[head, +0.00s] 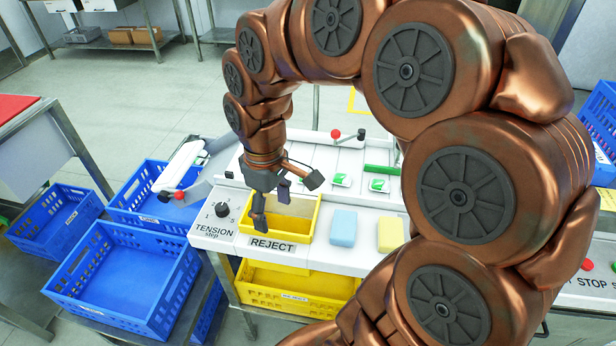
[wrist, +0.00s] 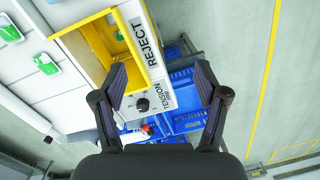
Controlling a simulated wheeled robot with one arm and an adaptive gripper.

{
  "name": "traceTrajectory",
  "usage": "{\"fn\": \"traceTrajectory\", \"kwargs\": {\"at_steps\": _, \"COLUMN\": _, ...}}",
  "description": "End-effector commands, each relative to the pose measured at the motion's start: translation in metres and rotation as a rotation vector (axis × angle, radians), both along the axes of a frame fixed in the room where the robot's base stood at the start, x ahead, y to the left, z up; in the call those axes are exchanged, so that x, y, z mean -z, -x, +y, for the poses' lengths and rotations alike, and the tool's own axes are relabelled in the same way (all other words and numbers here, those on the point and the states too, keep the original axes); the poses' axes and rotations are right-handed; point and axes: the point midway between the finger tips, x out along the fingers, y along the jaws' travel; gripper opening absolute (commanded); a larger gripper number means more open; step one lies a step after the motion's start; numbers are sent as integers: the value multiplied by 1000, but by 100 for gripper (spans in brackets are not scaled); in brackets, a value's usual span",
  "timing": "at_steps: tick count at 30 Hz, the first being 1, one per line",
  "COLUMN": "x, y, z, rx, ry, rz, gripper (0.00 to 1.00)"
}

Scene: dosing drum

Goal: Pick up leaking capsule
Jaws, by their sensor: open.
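Small white packets with green marks lie on the white work surface; in the head view one (head: 340,180) is behind the yellow reject bin and another (head: 379,185) is to its right. In the wrist view packets show at the upper left, one at the corner (wrist: 10,30) and one lower (wrist: 47,64). I cannot tell which, if any, is the leaking capsule. My gripper (head: 271,205) is open and empty over the reject bin (head: 308,226). In the wrist view its fingers (wrist: 163,88) frame the bin's corner and the tension knob. The bin's inside is partly hidden by my gripper.
A blue block (head: 343,228) and a yellow block (head: 390,235) stand right of the bin. The tension knob (head: 222,209) is to its left. Blue crates (head: 125,285) stand at the left, and a yellow crate (head: 295,285) is below. My arm hides much of the right side.

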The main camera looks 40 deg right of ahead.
Motion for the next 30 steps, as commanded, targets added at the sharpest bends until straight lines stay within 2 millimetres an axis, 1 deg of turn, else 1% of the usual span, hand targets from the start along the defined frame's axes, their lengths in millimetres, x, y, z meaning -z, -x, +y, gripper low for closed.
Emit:
{"fn": "traceTrajectory", "kwargs": {"at_steps": 1, "x": 1, "y": -14, "z": -6, "rx": -20, "ry": -7, "rz": -6, "gripper": 73}}
{"fn": "traceTrajectory", "kwargs": {"at_steps": 3, "x": 2, "y": -31, "z": -16, "rx": -55, "ry": -13, "rz": -17, "gripper": 73}}
{"fn": "traceTrajectory", "kwargs": {"at_steps": 5, "x": 5, "y": -45, "z": -25, "rx": -83, "ry": -19, "rz": -24, "gripper": 73}}
{"fn": "traceTrajectory", "kwargs": {"at_steps": 6, "x": 6, "y": -55, "z": -31, "rx": -100, "ry": -21, "rz": -33, "gripper": 73}}
{"fn": "traceTrajectory", "kwargs": {"at_steps": 11, "x": 15, "y": -90, "z": -61, "rx": -163, "ry": -28, "rz": -54, "gripper": 73}}
{"fn": "traceTrajectory", "kwargs": {"at_steps": 12, "x": 18, "y": -99, "z": -70, "rx": -177, "ry": -27, "rz": -61, "gripper": 73}}
{"fn": "traceTrajectory", "kwargs": {"at_steps": 14, "x": 24, "y": -110, "z": -83, "rx": -197, "ry": -26, "rz": -66, "gripper": 73}}
{"fn": "traceTrajectory", "kwargs": {"at_steps": 18, "x": 37, "y": -134, "z": -117, "rx": -235, "ry": -22, "rz": -78, "gripper": 73}}
{"fn": "traceTrajectory", "kwargs": {"at_steps": 24, "x": 60, "y": -156, "z": -167, "rx": -277, "ry": -5, "rz": -84, "gripper": 73}}
{"fn": "traceTrajectory", "kwargs": {"at_steps": 27, "x": 69, "y": -161, "z": -185, "rx": -291, "ry": 3, "rz": -82, "gripper": 73}}
{"fn": "traceTrajectory", "kwargs": {"at_steps": 30, "x": 75, "y": -163, "z": -197, "rx": -301, "ry": 8, "rz": -80, "gripper": 73}}
